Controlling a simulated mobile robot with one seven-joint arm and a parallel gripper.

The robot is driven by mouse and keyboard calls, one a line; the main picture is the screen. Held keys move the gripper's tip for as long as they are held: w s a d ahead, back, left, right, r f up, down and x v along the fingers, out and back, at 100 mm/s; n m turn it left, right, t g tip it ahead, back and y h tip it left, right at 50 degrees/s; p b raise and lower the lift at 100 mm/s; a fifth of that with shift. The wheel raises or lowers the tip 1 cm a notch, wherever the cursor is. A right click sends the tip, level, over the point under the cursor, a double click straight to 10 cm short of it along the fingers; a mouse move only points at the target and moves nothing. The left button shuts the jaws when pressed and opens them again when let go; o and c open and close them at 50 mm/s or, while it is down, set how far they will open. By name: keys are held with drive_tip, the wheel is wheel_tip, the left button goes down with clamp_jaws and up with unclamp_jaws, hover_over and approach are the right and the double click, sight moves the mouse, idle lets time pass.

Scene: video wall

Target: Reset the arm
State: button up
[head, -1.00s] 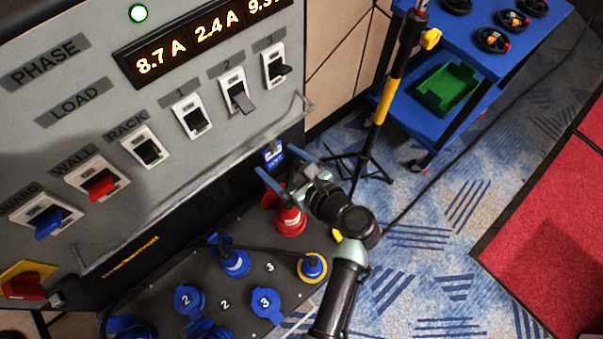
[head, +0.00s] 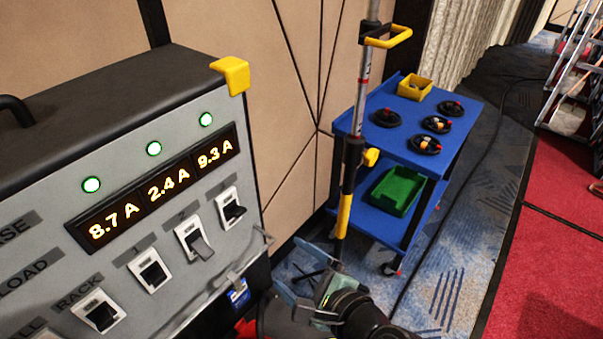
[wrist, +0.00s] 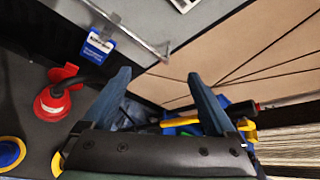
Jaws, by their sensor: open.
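My gripper (head: 286,264) is at the bottom middle of the head view, beside the lower right corner of the grey power panel (head: 150,235). Its two blue fingers are spread apart with nothing between them. In the wrist view the open fingers (wrist: 159,76) point toward the tan wall and the panel's metal rail. My dark arm comes up from the bottom edge of the head view, and most of it is out of frame.
A red plug (wrist: 52,103) and a blue tag (wrist: 98,48) are left of the fingers. A stand pole (head: 345,195) rises just behind my gripper. A blue cart (head: 408,150) with a green tray (head: 397,191) stands beyond. Carpet shows right of the arm.

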drive_tip(key=w+d+r+n+t+h, duration=0.15)
drive_tip(key=r+n, duration=0.25)
drive_tip(key=r, duration=0.5)
drive_tip(key=w+r+n+t+h, duration=0.1)
drive_tip(key=w+r+n+t, duration=0.2)
drive_tip(key=r, duration=0.5)
drive_tip(key=w+r+n+t+h, duration=0.2)
drive_tip(key=r+n+t, duration=0.15)
drive_tip(key=r, duration=0.55)
drive_tip(key=s+r+n+t+h, duration=0.2)
drive_tip(key=s+r+n+t, duration=0.2)
drive_tip(key=r, duration=0.9)
drive_tip(key=s+r+n+t+h, duration=0.1)
drive_tip(key=s+r+n+t, duration=0.4)
drive_tip(key=s+r, duration=0.4)
wheel_tip(320, 180, up, 5)
drive_tip(key=shift+s+h, duration=0.2)
drive_tip(key=shift+h, duration=0.15)
drive_tip(key=shift+n, duration=0.25)
